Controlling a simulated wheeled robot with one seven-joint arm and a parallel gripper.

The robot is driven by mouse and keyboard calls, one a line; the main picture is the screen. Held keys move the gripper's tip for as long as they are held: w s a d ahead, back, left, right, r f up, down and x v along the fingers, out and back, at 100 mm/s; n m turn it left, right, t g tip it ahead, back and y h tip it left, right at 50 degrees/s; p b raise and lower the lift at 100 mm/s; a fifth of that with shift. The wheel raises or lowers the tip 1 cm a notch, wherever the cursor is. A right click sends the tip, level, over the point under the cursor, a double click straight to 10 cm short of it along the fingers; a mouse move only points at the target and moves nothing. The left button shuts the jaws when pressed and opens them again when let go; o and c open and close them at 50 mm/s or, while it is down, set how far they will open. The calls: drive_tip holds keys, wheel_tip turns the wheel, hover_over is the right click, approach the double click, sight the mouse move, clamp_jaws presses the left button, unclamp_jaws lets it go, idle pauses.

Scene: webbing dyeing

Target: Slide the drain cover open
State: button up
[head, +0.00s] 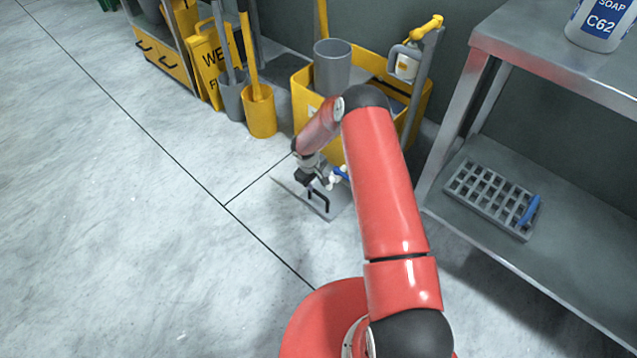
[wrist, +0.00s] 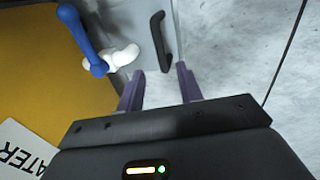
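The drain cover (head: 332,211) is a flat grey plate on the floor in front of the yellow mop bucket, partly hidden by my arm in the head view. A black bar handle (head: 320,196) stands on it; the handle also shows in the wrist view (wrist: 157,42). My gripper (wrist: 158,84) is open and empty. Its two purple fingers are spread, with the handle just beyond their tips, roughly between them in the picture. I cannot tell the remaining height gap. In the head view my gripper (head: 313,186) is low over the cover, right by the handle.
A white fitting with a blue lever (wrist: 84,40) is left of the handle. The yellow mop bucket (head: 420,108) stands behind. A metal shelf (head: 560,262) at right holds a grey grate (head: 490,196). The floor (head: 110,230) at left is clear.

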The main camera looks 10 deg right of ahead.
sight(318, 193)
drive_tip(key=f, duration=0.5)
drive_tip(key=d+f, duration=0.1)
drive_tip(key=f, duration=0.1)
drive_tip(key=shift+w+d+f, duration=0.1)
drive_tip(key=shift+w+f, duration=0.05)
drive_tip(key=shift+w, duration=0.15)
clamp_jaws()
